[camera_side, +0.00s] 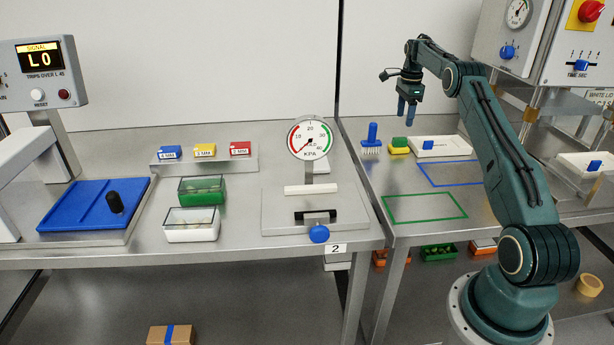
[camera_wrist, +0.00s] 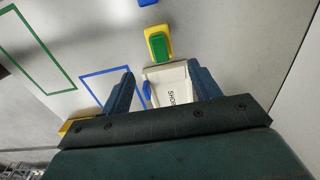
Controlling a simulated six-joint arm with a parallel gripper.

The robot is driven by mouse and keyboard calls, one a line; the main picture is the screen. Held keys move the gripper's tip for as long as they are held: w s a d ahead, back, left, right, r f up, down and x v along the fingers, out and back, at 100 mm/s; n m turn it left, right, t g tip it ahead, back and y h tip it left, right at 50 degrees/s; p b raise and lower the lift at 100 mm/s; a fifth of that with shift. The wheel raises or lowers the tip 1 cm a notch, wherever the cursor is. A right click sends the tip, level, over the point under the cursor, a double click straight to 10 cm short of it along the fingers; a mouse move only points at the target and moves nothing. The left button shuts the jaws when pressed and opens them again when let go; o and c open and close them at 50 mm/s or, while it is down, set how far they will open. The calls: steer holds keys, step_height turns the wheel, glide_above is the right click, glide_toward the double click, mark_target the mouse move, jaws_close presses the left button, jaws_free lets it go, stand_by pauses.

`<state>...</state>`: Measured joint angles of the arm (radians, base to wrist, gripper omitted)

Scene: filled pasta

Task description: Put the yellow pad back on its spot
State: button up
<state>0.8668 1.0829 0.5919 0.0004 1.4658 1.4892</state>
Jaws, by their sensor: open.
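The yellow pad (camera_side: 393,151) with a green block on top sits at the back of the right-hand bench, between the blue brush and a white box. In the wrist view the pad (camera_wrist: 166,56) lies beyond my fingertips, near the white box. My gripper (camera_side: 406,117) is open and empty, raised above the back of the bench, apart from the pad. In the wrist view my gripper (camera_wrist: 163,82) has its two blue fingers spread, with the white box seen between them. No yellow-outlined spot can be made out clearly.
A blue brush (camera_side: 371,138) stands left of the pad; the white box (camera_side: 450,146) with a blue handle is right of it. A green outline (camera_side: 425,208) and a blue outline (camera_side: 428,174) mark empty bench. A gauge stand (camera_side: 308,137) is further left.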

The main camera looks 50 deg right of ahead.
steer(key=shift+r, duration=0.65)
steer(key=w+a+r+n+t, duration=0.1)
steer(key=w+a+r+n, duration=0.15)
steer(key=a+r, duration=0.4)
steer(key=w+a+r+n, duration=0.1)
steer(key=a+r+n, duration=0.3)
steer(key=a+r, duration=0.3)
steer(key=s+a+r+n+t+h, duration=0.1)
steer(key=s+a+r+n, duration=0.15)
steer(key=a, duration=0.55)
steer(key=s+a+r+n, duration=0.1)
steer(key=a+r+n, duration=0.3)
steer(key=a, duration=0.4)
steer(key=s+a+n+t, duration=0.2)
steer(key=s+a+n, duration=0.5)
steer(key=s+a, duration=0.5)
steer(key=s+a+f+n, duration=0.3)
steer(key=s+a, duration=0.1)
steer(key=s, duration=0.2)
steer(key=s+a+f+n+t+y, duration=0.1)
steer(key=s+a+f+n, duration=0.3)
steer(key=s, duration=0.2)
steer(key=shift+s+t, duration=0.15)
steer(key=shift+t, duration=0.15)
